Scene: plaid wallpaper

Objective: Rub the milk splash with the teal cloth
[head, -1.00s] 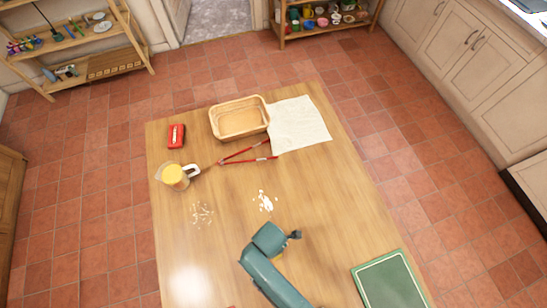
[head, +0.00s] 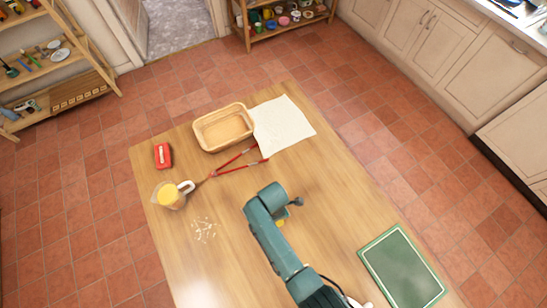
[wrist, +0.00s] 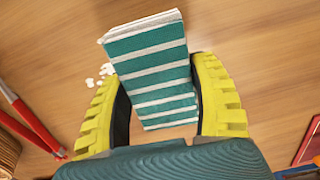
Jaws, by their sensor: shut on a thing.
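The teal cloth (wrist: 155,70), with white stripes, is a folded block between the yellow fingers of my gripper (wrist: 162,80) in the wrist view. The gripper is shut on it. White blobs of the milk splash (wrist: 100,74) show on the wood just left of the cloth; the cloth may hide more of it. In the head view my gripper (head: 283,222) is over the middle of the table, mostly hidden under my arm. The cloth and the splash cannot be seen there. Whether the cloth touches the table is unclear.
On the wooden table (head: 330,210) stand a basket (head: 207,139), a white towel (head: 283,125), red tongs (head: 238,162), a jug (head: 168,196) with yellow content and a red box (head: 162,156). Pale crumbs (head: 205,230) lie left of my arm. A green board (head: 402,270) lies front right.

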